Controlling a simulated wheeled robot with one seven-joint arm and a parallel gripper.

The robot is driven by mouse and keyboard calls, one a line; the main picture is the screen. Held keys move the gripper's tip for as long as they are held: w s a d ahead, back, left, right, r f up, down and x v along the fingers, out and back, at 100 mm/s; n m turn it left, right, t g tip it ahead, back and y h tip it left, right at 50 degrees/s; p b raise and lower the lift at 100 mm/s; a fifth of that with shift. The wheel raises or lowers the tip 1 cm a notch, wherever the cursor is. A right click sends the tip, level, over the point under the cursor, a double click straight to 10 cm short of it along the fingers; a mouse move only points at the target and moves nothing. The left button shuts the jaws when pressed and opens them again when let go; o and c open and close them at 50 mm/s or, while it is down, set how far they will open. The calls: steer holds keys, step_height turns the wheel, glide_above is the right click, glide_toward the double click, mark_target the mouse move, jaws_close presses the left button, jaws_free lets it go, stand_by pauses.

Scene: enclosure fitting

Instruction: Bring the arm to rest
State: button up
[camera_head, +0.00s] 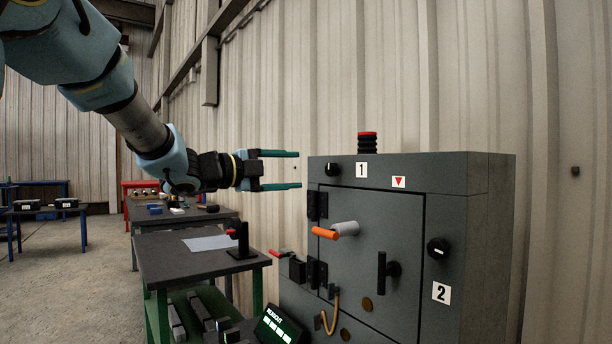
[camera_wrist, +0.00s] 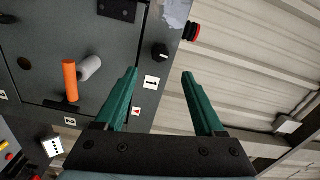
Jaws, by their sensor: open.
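My gripper (camera_head: 299,170) is open and empty, its two green fingers spread apart in the air at the upper left of the grey enclosure (camera_head: 470,250). My arm reaches in from the upper left of the head view. In the wrist view my gripper (camera_wrist: 160,76) points toward the enclosure's top edge and the wall, with nothing between the fingers. The enclosure door is shut, with an orange-ended lever (camera_head: 325,233) and a black handle (camera_head: 388,271). The orange lever (camera_wrist: 70,80) also shows left of the fingers in the wrist view.
A red and black beacon (camera_head: 367,142) stands on the enclosure. Knobs sit by labels 1 (camera_head: 361,170) and 2 (camera_head: 441,292). A dark worktable (camera_head: 180,262) with a black stand (camera_head: 242,243) is left of the enclosure. A lit readout (camera_head: 280,328) is below. The corrugated wall is behind.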

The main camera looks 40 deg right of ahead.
steer(key=shift+a, duration=0.65)
steer(key=w+a+f+n+t+y+p, duration=0.3)
steer(key=w+a+f+n+t+y, duration=0.15)
steer(key=w+a+n+t, duration=0.6)
steer(key=w+a+f+n+y+p, duration=0.1)
steer(key=w+a+f+n+y, duration=0.3)
steer(key=a, duration=0.4)
steer(key=w+a+f+n+y+p, duration=0.1)
steer(key=w+a+f+n+y, duration=0.15)
steer(key=a+f+n, duration=0.45)
steer(key=s+a+f+n+g+y+p, duration=0.1)
steer(key=s+a+f+n+g+y, duration=0.2)
steer(key=a, duration=0.4)
steer(key=s+a+f+n+y+p, duration=0.1)
steer(key=s+a+f+n+y, duration=0.2)
steer(key=s+a, duration=0.35)
steer(key=s+a+f+n+g, duration=0.2)
steer(key=s+a+n, duration=0.1)
steer(key=s, duration=0.2)
steer(key=s+a+f+n+g+p, duration=0.1)
steer(key=s+a+f+n+g, duration=0.1)
steer(key=s, duration=0.4)
steer(key=shift+a+f+n+g+y, duration=0.45)
steer(key=shift+a+n, duration=0.2)
steer(key=shift+a, duration=0.55)
